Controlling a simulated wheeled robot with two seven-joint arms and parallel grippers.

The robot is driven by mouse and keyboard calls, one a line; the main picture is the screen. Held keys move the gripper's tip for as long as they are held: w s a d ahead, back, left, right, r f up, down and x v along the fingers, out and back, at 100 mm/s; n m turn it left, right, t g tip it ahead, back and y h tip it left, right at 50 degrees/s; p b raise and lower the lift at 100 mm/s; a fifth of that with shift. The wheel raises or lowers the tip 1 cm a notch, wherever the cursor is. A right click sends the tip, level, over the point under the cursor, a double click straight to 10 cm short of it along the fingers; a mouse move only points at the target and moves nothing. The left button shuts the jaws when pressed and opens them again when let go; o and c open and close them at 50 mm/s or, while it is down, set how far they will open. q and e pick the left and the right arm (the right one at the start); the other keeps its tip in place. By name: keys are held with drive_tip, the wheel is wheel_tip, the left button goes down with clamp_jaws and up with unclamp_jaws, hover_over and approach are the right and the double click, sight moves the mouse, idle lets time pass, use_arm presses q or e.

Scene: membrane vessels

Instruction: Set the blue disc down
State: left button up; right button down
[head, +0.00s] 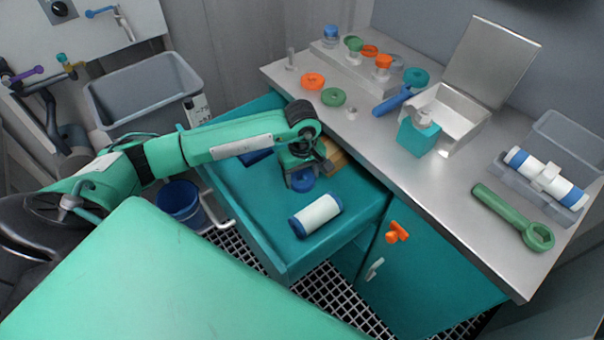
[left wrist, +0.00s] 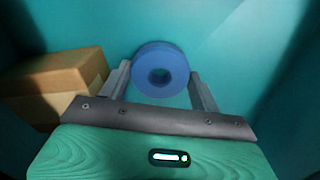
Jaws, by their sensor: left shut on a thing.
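The blue disc (left wrist: 160,70) is a thick ring with a round hole in its middle. My left gripper (left wrist: 160,88) is shut on it, one finger at each side. In the head view the blue disc (head: 301,181) shows below my left gripper (head: 300,172), inside the open teal drawer (head: 262,225). Whether the disc touches the drawer floor I cannot tell. My right gripper is not in view.
A white cylinder with blue ends (head: 315,216) lies in the drawer, nearer its front. A cardboard box (left wrist: 55,85) sits close to the left of the gripper in the wrist view. The steel counter (head: 375,145) behind holds orange and green rings.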

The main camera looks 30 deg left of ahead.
sight(302, 177)
use_arm(q)
drive_tip(key=shift+f, duration=0.15)
drive_tip(key=o, duration=1)
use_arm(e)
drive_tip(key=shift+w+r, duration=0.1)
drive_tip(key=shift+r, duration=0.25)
use_arm(q)
drive_tip(key=shift+r, duration=0.5)
wheel_tip(302, 177, up, 4)
drive_tip(key=shift+f, duration=0.25)
wheel_tip(302, 177, up, 8)
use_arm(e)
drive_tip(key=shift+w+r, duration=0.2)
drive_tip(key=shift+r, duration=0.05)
